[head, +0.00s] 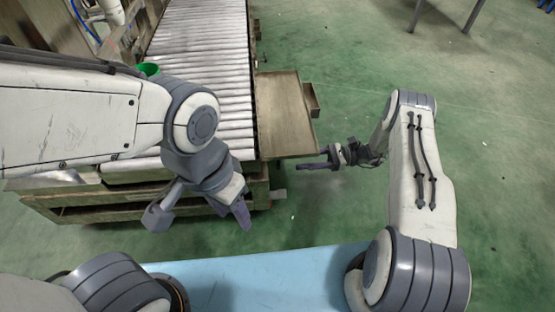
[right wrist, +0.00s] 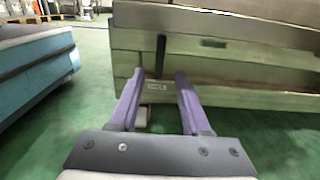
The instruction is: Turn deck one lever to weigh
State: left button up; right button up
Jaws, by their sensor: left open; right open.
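A dark upright bar, which looks like a lever (right wrist: 160,56), stands on the side of the deck (right wrist: 240,68) in the right wrist view. A small label (right wrist: 158,87) sits below it. I cannot read the label or tell the lever's setting. My right gripper (right wrist: 160,75) is open and empty, with the lever beyond and between its fingertips, apparently apart from it. In the head view my right gripper (head: 318,164) points left near the deck's front corner; the lever is not visible there. My left gripper (head: 200,216) is open and empty in front of the deck.
A roller conveyor (head: 203,42) runs back along the deck, with a wooden side shelf (head: 285,112) at its right. A green object (head: 148,69) shows behind my left arm. The green floor (head: 345,60) to the right is mostly clear.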

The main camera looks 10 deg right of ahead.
aim_at(279, 169)
jog(key=a+b, duration=0.3)
jog(key=a, duration=0.4)
jog(key=shift+a, duration=0.4)
grip_shut()
